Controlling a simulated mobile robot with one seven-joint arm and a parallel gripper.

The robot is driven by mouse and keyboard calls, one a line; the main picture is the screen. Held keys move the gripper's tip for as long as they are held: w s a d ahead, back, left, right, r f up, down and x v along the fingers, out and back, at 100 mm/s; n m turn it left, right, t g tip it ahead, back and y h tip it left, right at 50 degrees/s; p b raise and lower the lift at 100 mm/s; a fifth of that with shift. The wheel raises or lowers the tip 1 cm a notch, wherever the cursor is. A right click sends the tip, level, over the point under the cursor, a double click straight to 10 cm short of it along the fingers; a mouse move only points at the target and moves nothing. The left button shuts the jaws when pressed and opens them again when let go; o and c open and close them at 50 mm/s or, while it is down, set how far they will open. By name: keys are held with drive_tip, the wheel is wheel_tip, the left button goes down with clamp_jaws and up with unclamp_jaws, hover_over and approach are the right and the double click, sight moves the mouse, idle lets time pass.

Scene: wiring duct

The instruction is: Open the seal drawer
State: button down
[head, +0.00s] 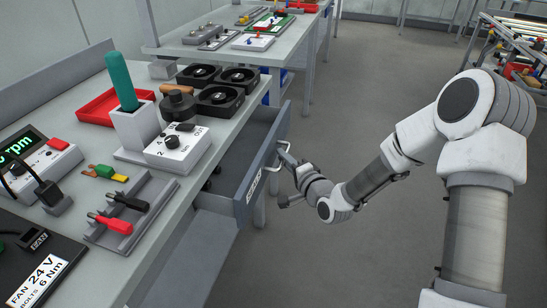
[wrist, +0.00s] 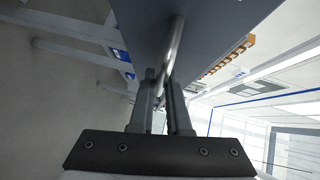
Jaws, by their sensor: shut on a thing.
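The seal drawer (head: 240,193) is a grey drawer under the workbench, with a blue-grey front and a white label. It stands pulled out, and part of its inside shows. The label is too small to read. My gripper (head: 287,160) is at the drawer front, at the handle. In the wrist view my gripper (wrist: 163,90) has its two fingers on either side of the metal bar handle (wrist: 174,45), shut on it. The drawer front (wrist: 205,25) fills the top of the wrist view. Dark items inside the drawer are partly hidden by the bench top.
The workbench top (head: 195,185) holds black fans (head: 220,97), a red tray (head: 100,107), a white box with a knob (head: 178,148) and a grey tool rack (head: 130,210). A second bench (head: 215,55) stands behind. The floor (head: 300,250) right of the drawer is clear.

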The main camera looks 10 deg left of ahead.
drive_tip(key=s+d+p, duration=0.1)
drive_tip(key=d+p, duration=0.2)
drive_tip(key=d, duration=1.4)
drive_tip(key=shift+s+d, duration=0.2)
drive_tip(key=shift+s, duration=0.05)
drive_tip(key=c, duration=0.9)
unclamp_jaws()
drive_tip(key=p+v, duration=0.3)
drive_tip(key=v, duration=1.4)
drive_tip(key=shift+s+d+p, duration=0.1)
drive_tip(key=shift+s+p, duration=0.05)
drive_tip(key=shift+p, duration=0.25)
